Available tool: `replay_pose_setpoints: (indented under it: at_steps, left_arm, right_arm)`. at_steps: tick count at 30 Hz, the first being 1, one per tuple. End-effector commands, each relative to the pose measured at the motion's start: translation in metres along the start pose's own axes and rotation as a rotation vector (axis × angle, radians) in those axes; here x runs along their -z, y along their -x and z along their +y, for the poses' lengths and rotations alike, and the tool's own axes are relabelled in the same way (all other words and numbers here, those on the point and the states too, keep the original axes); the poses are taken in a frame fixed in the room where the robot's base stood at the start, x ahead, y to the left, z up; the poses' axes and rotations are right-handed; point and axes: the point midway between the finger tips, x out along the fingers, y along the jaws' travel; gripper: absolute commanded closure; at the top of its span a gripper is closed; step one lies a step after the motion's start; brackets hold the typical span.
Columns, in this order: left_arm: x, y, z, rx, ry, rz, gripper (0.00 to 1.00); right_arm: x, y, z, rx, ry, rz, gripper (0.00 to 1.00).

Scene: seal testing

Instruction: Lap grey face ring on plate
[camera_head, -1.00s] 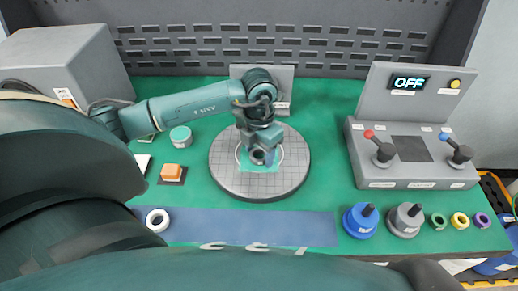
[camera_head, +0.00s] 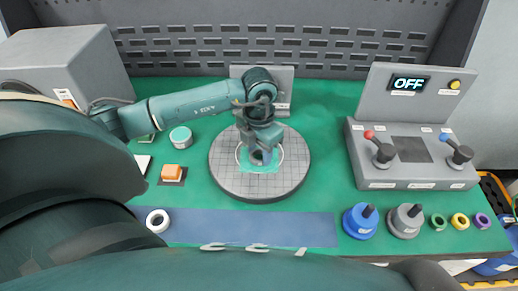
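The round grey lapping plate (camera_head: 228,175) lies on the green bench top, with a grid on its face, a pale circle line and a teal patch (camera_head: 262,165) near its middle. My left gripper (camera_head: 261,158) points down over that patch, at or just above the plate. A small dark grey round shape shows at its fingertips; it may be the grey face ring, but the fingers and wrist hide most of it. I cannot tell whether the fingers are closed on it. My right gripper is not in view.
A white ring (camera_head: 158,221) lies on the blue strip (camera_head: 280,230). An orange block (camera_head: 172,171) and teal-lidded jar (camera_head: 181,137) stand left of the plate. Right are blue (camera_head: 358,225) and grey (camera_head: 403,222) handled pieces, coloured rings (camera_head: 459,221) and a lever console (camera_head: 412,170) reading OFF.

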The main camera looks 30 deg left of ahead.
Motion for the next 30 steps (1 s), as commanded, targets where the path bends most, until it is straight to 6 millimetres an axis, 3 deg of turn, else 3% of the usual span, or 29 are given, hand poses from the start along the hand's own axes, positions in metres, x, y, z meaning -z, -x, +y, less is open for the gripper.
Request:
replay_pose_setpoints:
  at_steps: [8,30]
  left_arm:
    - [0.000,0.000,0.000,0.000,0.000,0.000,0.80]
    - [0.000,0.013,0.001,0.000,0.001,0.000,0.80]
  right_arm:
    - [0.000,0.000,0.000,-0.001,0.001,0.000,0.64]
    - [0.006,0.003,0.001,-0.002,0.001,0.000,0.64]
